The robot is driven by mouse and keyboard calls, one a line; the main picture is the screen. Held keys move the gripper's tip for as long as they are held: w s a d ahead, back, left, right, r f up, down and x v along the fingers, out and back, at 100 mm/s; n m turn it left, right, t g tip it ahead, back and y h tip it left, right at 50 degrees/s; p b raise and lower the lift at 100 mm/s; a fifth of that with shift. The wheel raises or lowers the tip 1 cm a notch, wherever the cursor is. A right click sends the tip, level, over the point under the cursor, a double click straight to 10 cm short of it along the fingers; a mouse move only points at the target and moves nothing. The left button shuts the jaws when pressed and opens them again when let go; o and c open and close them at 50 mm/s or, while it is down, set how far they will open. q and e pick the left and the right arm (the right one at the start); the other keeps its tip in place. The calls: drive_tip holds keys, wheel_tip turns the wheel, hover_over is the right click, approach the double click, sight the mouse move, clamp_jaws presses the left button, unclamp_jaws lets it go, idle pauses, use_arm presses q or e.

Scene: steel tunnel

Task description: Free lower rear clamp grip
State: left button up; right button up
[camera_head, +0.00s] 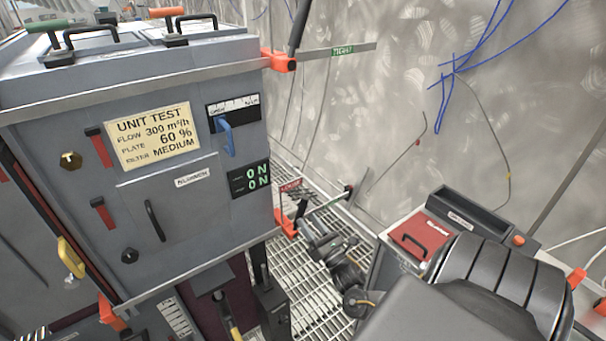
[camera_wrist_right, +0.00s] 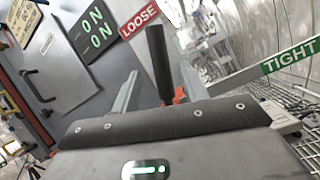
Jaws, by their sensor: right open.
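The lower rear clamp (camera_head: 286,222) is orange and sits at the low right corner of the grey cabinet. Its red LOOSE plate also shows in the right wrist view (camera_wrist_right: 138,20), with a green TIGHT plate (camera_wrist_right: 291,55) at the right. The clamp's dark grip (camera_wrist_right: 158,62) stands nearly upright in the wrist view. My right gripper (camera_head: 318,240) is beside the clamp, at its right. In the wrist view the open right gripper (camera_wrist_right: 158,92) has one finger on each side of the grip; contact is not clear. My left gripper is not in view.
The grey cabinet (camera_head: 190,205) fills the left. An upper clamp (camera_head: 279,61) with a dark grip and a TIGHT plate is above. A red case (camera_head: 414,238) stands at the right. Metal grating (camera_head: 300,262) covers the floor, and blue cables hang on the wall.

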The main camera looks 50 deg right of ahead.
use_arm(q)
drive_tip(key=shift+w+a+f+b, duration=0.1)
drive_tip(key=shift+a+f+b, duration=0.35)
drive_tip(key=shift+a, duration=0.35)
use_arm(e)
drive_tip(key=v, duration=0.6)
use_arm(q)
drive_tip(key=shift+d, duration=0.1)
